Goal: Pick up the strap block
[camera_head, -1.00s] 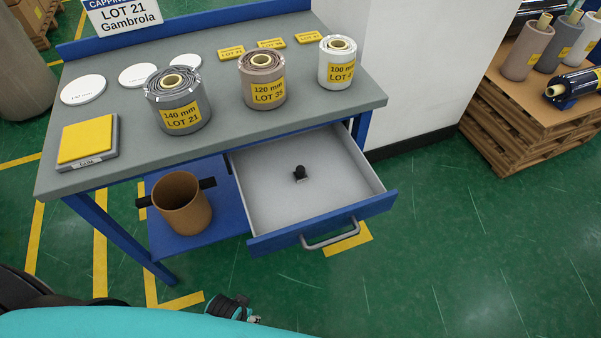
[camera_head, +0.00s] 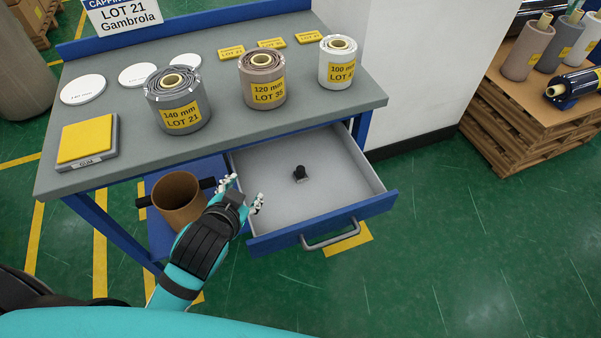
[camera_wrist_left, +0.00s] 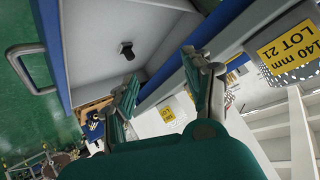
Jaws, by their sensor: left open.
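A small black block with a rounded knob (camera_head: 300,174), which I take to be the strap block, lies in the open drawer (camera_head: 340,194) of the workbench. It also shows in the left wrist view (camera_wrist_left: 127,50), beyond the fingers. My left gripper (camera_head: 242,190) is open and empty, at the drawer's left edge, to the left of the block and apart from it. In the left wrist view its two fingers (camera_wrist_left: 160,75) are spread. My right gripper is not in view.
Wrapped rolls (camera_head: 180,100) stand on the bench top (camera_head: 225,128) above the drawer. A brown bin (camera_head: 179,200) is on the lower shelf, close to my left gripper. A loaded pallet (camera_head: 530,125) stands at the right.

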